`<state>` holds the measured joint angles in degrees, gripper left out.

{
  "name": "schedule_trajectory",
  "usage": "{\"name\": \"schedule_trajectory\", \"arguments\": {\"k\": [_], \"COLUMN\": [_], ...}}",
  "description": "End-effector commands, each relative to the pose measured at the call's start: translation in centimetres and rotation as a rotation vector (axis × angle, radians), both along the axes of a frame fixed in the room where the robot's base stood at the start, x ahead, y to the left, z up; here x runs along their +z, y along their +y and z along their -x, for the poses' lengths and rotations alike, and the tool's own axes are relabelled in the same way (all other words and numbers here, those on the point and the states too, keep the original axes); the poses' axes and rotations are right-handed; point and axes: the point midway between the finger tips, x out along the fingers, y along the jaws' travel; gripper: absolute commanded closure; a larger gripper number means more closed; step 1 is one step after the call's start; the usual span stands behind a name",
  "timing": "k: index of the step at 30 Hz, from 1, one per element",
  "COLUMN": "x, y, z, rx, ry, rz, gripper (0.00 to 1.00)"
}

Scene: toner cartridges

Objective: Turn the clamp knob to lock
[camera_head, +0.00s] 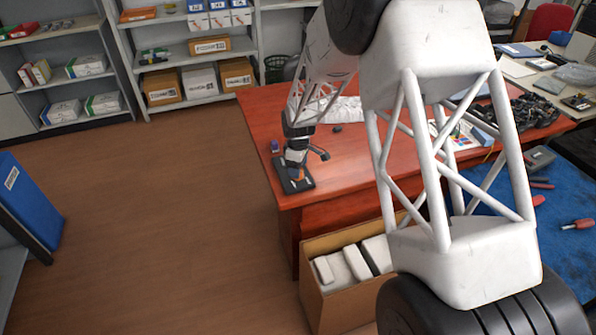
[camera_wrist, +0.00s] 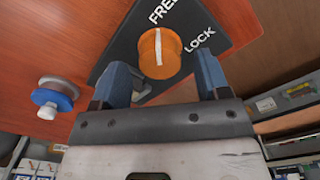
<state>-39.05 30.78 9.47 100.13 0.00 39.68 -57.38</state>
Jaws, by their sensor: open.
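The orange clamp knob (camera_wrist: 172,53) sits on a dark plate (camera_wrist: 212,15) marked FREE and LOCK. The white line on the knob runs nearly upright in the wrist view, with its upper end toward FREE and away from LOCK. My gripper (camera_wrist: 163,70) is open, with one blue finger on each side of the knob and visible gaps between. I cannot tell whether the fingertips reach down to the knob's height. In the head view my gripper (camera_head: 297,163) is over the dark plate (camera_head: 305,185) near the desk's front left corner, largely hiding the knob.
A small blue and white knob-like part (camera_wrist: 55,98) stands beside the plate. The red-brown desk (camera_head: 262,115) holds crumpled white material and a small dark object behind my gripper. An open cardboard box (camera_head: 322,298) with white packages stands below the desk's front edge. Shelves line the back wall.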

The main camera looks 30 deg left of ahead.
Motion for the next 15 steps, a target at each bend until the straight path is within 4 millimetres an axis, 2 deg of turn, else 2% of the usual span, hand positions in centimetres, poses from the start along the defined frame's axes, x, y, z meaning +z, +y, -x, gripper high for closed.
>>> {"name": "schedule_trajectory", "arguments": {"k": [6, 15], "x": [-1.9, -2.4], "y": [0.0, 0.0], "z": [0.0, 0.0], "rx": [0.000, 0.000], "ry": [0.000, -0.001], "rz": [0.000, -0.001], "gripper": [0.31, 0.31]}}
